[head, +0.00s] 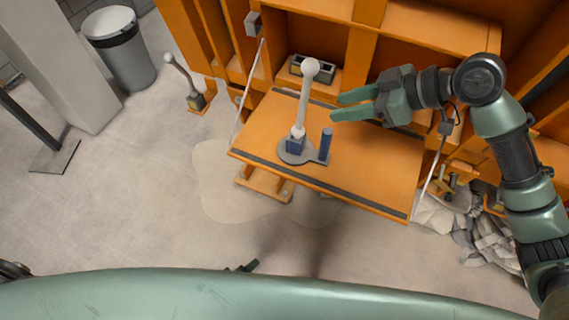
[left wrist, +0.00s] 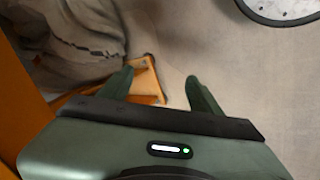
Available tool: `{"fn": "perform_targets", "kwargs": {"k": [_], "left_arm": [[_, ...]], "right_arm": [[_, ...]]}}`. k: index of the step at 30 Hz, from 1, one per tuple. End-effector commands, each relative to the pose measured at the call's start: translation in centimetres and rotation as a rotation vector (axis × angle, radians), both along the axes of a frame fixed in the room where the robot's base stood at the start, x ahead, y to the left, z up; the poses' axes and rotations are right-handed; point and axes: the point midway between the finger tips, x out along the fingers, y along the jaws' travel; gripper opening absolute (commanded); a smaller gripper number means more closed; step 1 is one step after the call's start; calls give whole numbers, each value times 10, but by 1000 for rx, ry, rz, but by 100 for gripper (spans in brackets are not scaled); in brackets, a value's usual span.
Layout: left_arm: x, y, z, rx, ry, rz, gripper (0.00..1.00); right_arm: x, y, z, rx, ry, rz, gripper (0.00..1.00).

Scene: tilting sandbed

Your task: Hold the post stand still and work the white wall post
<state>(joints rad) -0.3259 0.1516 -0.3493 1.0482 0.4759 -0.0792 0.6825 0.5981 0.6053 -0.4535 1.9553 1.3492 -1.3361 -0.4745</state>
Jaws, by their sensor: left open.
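The white wall post (head: 305,98) stands on the post stand, slightly tilted in the head view, with a ball at its top and another near its foot. The post stand has a round grey base (head: 290,157), a blue block under the post and an upright blue peg (head: 325,143) on its right. It rests on a fold-down orange shelf (head: 374,172). My right gripper (head: 336,107) is open and empty, to the right of the post and apart from it. My left gripper (left wrist: 160,92) is open and empty; only a dark tip of it (head: 245,266) shows in the head view, low down.
An orange cabinet (head: 367,45) rises behind the shelf, with a grey box (head: 313,69) inside it. Thin stays flank the shelf. A bin (head: 119,52) is farther left, rubble (head: 484,240) at right. Floor at front left is clear.

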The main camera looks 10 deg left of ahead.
Motion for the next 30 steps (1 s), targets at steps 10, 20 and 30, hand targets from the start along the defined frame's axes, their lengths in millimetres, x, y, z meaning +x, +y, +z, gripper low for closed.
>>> {"fn": "perform_targets", "kwargs": {"k": [10,20,30], "left_arm": [[101,-87,161,-878,-42,621,64],[123,-141,318,-1737,305,1019,64],[170,-114,367,-1929,90,1044,64]], "right_arm": [[0,0,0,0,0,0,36],[0,0,0,0,0,0,36],[0,0,0,0,0,0,36]]}}
